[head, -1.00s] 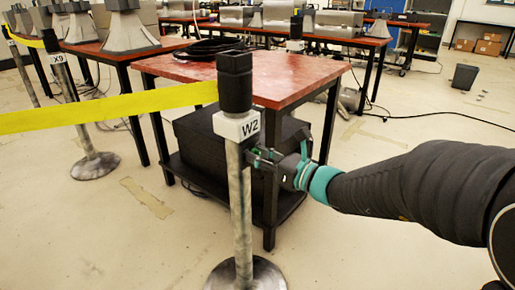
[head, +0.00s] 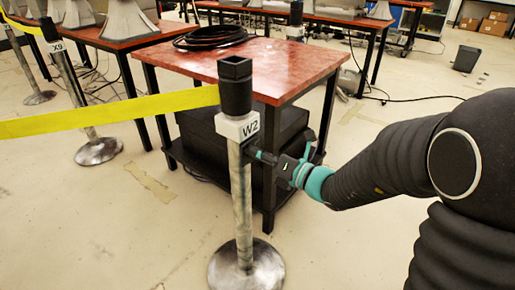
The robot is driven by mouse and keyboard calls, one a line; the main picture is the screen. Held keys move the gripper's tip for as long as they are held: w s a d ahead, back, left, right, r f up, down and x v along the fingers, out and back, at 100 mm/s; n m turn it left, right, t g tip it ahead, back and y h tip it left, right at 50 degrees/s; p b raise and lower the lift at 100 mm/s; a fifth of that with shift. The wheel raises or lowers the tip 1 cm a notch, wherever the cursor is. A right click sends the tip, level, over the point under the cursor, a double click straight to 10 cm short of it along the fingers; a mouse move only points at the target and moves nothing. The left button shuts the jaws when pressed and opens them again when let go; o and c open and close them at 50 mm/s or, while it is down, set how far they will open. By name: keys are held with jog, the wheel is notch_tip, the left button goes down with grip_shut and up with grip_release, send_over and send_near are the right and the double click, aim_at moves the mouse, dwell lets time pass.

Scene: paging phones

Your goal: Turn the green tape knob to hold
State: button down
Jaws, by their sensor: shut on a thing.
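The post marked W2 (head: 241,205) stands upright on a round metal base, with a black head (head: 235,86) and a white label block. Yellow tape (head: 120,112) runs from its head to the left. The green tape knob (head: 254,153) is on the right side of the post, just below the label, and only a small bit of it shows. My gripper (head: 261,156) reaches in from the right and is shut on the knob. The fingers cover most of the knob, and its pointer or markings cannot be read.
A red-topped table (head: 275,62) with a coiled black cable (head: 210,37) stands right behind the post, a black box (head: 200,135) on its lower shelf. Another post, X9 (head: 70,90), stands at the left. The floor in front is clear.

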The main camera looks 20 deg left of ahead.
dwell(0.4)
jog(key=c, duration=1.2)
grip_release()
jog(key=v, duration=1.2)
jog(key=shift+f, duration=0.1)
